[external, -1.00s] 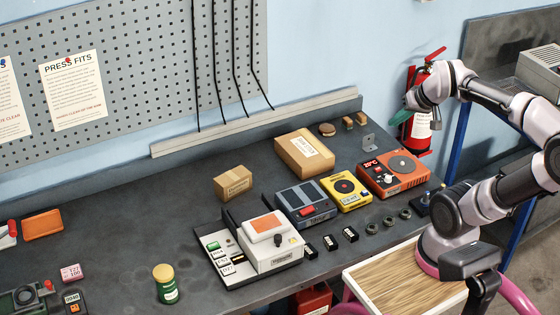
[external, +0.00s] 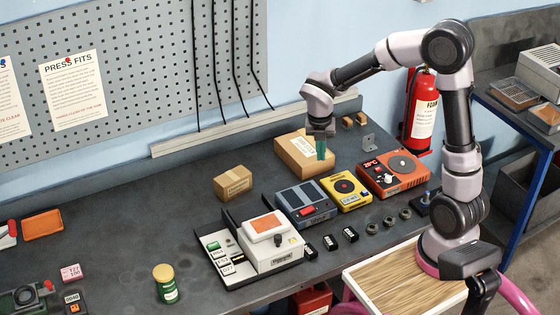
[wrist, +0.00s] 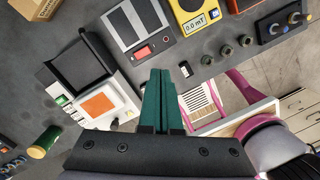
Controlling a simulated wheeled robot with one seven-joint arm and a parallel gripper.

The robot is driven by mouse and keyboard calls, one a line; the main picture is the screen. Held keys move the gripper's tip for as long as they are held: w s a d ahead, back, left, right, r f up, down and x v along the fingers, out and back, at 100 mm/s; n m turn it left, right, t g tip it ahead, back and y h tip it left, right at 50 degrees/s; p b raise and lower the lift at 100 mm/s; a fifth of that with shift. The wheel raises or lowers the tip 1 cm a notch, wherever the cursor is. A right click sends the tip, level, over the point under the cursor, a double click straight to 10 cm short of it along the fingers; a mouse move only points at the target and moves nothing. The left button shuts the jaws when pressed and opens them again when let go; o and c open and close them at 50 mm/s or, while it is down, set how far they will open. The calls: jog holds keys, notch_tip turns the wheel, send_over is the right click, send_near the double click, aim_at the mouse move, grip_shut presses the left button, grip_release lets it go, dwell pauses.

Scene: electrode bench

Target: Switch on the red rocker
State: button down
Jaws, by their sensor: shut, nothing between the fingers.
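The red rocker (external: 307,210) is on the front of a grey box (external: 290,195) with dark panels, on the bench. In the wrist view the rocker (wrist: 143,53) shows just beyond and a little left of my fingertips. My gripper (external: 321,153) is shut and empty, with green fingers pointing down. It is in the air above the bench, apart from the rocker. In the external view it overlaps a large cardboard box. The shut fingers (wrist: 160,73) also show in the wrist view. I cannot tell the rocker's position.
A white instrument (external: 278,259) with an orange screen stands left of the grey box. A yellow meter (external: 344,190) and an orange hot plate (external: 400,174) stand right of it. The large cardboard box (external: 300,165) is behind. Small black parts (external: 330,242) lie in front.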

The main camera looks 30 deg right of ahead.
aim_at(311, 208)
jog(key=w+a+f+n, duration=0.1)
jog(key=a+f+n, duration=0.3)
jog(key=f+n, duration=0.1)
jog(key=shift+a+f+n+g, duration=0.2)
jog(key=shift+n+g, duration=0.2)
jog(key=shift+n, duration=0.5)
jog(key=shift+w, duration=0.1)
jog(key=f, duration=0.4)
jog(key=d+f, duration=0.1)
jog(key=f, duration=0.4)
jog(key=d+f, duration=0.1)
jog(key=f, duration=0.3)
jog(key=shift+f, duration=0.4)
jog(key=shift+d+f, duration=0.1)
